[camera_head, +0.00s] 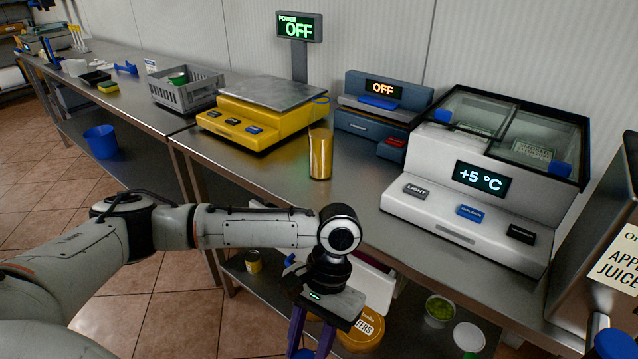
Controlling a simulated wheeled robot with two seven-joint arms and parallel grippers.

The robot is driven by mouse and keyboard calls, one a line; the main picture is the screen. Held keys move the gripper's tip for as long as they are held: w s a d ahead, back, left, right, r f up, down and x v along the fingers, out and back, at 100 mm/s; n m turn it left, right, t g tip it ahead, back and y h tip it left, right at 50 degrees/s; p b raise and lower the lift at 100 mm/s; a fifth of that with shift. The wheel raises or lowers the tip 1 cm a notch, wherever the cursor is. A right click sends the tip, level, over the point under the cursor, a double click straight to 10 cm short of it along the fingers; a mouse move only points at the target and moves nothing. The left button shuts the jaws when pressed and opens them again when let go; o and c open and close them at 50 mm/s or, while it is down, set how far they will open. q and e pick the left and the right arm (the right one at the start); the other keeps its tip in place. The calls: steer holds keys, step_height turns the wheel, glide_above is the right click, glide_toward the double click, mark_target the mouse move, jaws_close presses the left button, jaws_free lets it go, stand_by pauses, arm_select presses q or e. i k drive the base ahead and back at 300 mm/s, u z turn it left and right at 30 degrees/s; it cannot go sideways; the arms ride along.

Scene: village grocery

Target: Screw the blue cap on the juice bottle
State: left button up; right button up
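My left gripper (310,340) hangs at the bottom middle, in front of the table, with its purple fingers pointing down. The fingers look apart, but their tips run to the bottom edge of the picture. A small blue rounded thing (302,354) shows by the fingers. I cannot tell whether it is the blue cap or whether it is gripped. A yellow-orange upright cylinder (320,155) stands on the steel table near the scale. It may be a juice container, but I cannot tell that it is the bottle. My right gripper is not in view.
The table (355,205) holds a yellow scale (258,115), a blue-grey device (378,120) reading OFF and a white cooler (465,200). An apple juice sign (620,262) is at the right. A grey crate (188,90) stands left. Bare tabletop lies around the cylinder.

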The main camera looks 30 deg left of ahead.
mark_target(321, 122)
steer(key=u, duration=2.95)
steer(key=i, duration=3.3)
steer(key=z, duration=4.3)
